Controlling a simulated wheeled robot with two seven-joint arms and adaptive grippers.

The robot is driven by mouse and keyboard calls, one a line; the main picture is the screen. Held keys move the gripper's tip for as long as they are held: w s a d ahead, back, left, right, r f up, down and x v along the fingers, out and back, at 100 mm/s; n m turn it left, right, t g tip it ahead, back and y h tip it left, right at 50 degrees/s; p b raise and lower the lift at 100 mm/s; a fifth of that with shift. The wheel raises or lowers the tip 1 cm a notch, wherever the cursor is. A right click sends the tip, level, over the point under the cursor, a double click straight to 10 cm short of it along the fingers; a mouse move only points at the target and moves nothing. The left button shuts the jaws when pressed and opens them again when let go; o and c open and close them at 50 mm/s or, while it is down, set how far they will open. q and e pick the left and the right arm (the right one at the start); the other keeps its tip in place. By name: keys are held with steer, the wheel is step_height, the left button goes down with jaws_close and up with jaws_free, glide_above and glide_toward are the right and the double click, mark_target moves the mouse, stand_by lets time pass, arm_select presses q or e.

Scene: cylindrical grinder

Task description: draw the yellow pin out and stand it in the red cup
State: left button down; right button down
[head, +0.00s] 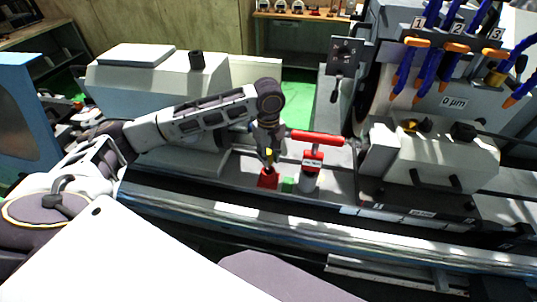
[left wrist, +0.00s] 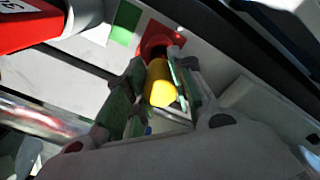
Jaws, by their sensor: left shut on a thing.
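The yellow pin (left wrist: 160,84) is between the fingers of my left gripper (left wrist: 158,92), which is shut on it. In the head view my left gripper (head: 268,153) points down, with a bit of the yellow pin (head: 268,157) showing between its fingers. The red cup (head: 268,179) stands on the machine bed directly below the gripper. In the left wrist view the red cup (left wrist: 158,36) lies just beyond the pin's dark far end. I cannot tell whether that end is inside the cup or only above it. My right gripper is not in view.
The grinder's wheel head (head: 440,150) is further right. The bed's front rail (head: 230,212) is clear.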

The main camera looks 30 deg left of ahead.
mark_target(268, 170)
arm_select(q)
steer(key=shift+f, duration=2.65)
stand_by(0.9)
steer(key=c, duration=1.1)
jaws_free()
steer(key=shift+c, duration=0.2)
steer(key=shift+r, duration=0.15)
steer(key=shift+r, duration=5.85)
